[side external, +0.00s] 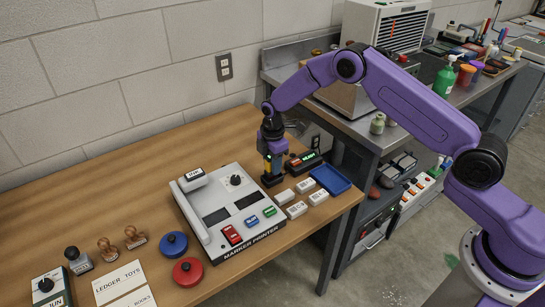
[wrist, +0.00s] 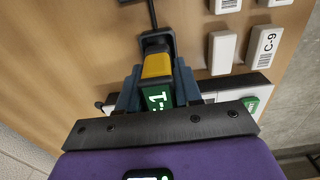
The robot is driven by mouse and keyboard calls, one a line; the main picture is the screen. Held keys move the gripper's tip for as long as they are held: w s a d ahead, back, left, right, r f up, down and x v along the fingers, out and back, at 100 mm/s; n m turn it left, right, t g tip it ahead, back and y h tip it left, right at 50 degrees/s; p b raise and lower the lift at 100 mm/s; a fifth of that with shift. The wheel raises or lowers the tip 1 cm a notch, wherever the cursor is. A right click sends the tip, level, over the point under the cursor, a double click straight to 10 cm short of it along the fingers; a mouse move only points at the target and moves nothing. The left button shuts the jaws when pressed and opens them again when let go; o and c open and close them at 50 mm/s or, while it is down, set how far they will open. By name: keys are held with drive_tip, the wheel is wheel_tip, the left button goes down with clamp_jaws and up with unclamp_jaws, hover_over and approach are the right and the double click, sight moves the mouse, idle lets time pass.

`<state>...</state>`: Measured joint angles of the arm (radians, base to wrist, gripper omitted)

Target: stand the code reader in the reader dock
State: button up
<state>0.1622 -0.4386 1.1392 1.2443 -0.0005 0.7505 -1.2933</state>
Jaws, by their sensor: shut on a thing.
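My gripper (side external: 272,149) points down near the far right part of the wooden table, behind the marker printer. It is shut on the code reader (side external: 271,168), which has a yellow part and a dark body. In the wrist view the code reader (wrist: 156,66) shows yellow, with a lit green screen, between the fingers of my gripper (wrist: 158,84). A dark reader dock (side external: 273,181) is directly below it; in the wrist view the dock (wrist: 152,38) shows around its far end. The reader looks upright; whether it is fully seated is hidden.
The marker printer (side external: 222,214) stands close on the left. Several white labelled blocks (side external: 297,210) and a blue tray (side external: 330,179) lie to the right. A dark device with a lit display (side external: 304,160) is just beside the gripper. A metal bench (side external: 374,139) stands behind.

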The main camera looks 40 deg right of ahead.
drive_tip(key=shift+f, duration=0.45)
drive_tip(key=shift+f, duration=0.6)
idle(1.3)
drive_tip(key=o, duration=0.6)
drive_tip(key=shift+c, duration=0.2)
drive_tip(key=shift+r, duration=5.5)
